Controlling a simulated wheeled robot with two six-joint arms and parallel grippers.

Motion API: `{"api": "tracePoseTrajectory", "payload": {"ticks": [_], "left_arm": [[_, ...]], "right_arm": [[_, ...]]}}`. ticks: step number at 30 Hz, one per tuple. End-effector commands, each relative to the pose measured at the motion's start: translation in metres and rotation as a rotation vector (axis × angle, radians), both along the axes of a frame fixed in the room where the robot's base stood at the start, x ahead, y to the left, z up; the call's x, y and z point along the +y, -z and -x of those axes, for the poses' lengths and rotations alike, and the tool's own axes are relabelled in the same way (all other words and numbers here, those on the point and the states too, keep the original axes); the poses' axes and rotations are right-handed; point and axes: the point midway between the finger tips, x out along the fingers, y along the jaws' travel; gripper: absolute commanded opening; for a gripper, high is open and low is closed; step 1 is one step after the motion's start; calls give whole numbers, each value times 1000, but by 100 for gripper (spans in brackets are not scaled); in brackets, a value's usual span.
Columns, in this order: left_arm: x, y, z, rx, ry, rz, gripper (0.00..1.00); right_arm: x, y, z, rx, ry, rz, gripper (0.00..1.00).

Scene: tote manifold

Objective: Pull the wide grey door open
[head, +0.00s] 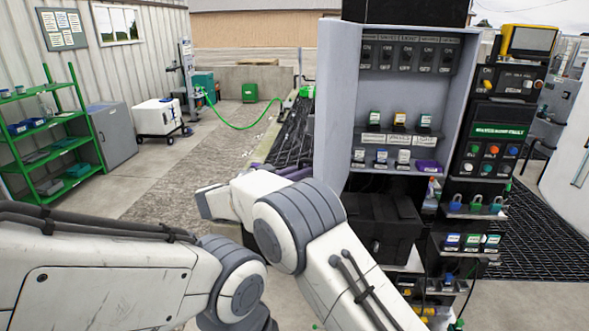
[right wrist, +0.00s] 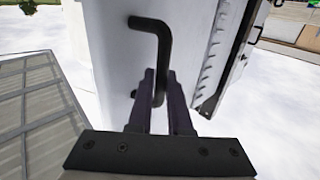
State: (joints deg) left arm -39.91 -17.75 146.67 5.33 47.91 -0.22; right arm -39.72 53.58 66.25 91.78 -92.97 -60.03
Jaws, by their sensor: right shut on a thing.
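The wide grey door (head: 332,105) is a pale grey panel at the left side of the grey cabinet (head: 474,75) in the head view. It stands swung out, and the cabinet's inside shows. In the right wrist view the door (right wrist: 112,50) carries a black bent handle (right wrist: 164,40). My right gripper (right wrist: 162,85) has its dark purple fingers shut on the lower part of this handle. In the head view my right gripper (head: 290,171) shows only partly, behind my white arm. My left arm comes in from the left; its gripper is out of the picture.
A control panel column (head: 497,130) with buttons and padlocks stands right of the cabinet. A green shelf (head: 45,130), a grey locker (head: 108,135) and a white cart (head: 158,117) stand at left. The floor between is clear.

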Motion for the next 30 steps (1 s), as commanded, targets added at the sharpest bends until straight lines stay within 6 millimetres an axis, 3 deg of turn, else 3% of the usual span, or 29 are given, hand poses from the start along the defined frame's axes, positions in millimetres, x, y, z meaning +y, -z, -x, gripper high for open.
{"api": "tracePoseTrajectory", "payload": {"ticks": [20,21,22,30], "left_arm": [[0,-5,0,0,0,0,49],[0,-5,0,0,0,0,49],[0,-5,0,0,0,0,49],[0,-5,0,0,0,0,49]], "right_arm": [[-7,-3,-7,-5,52,1,0],[-7,-3,-7,-5,51,1,32],[-7,-3,-7,-5,51,1,44],[-5,-1,-6,-3,50,0,47]]}}
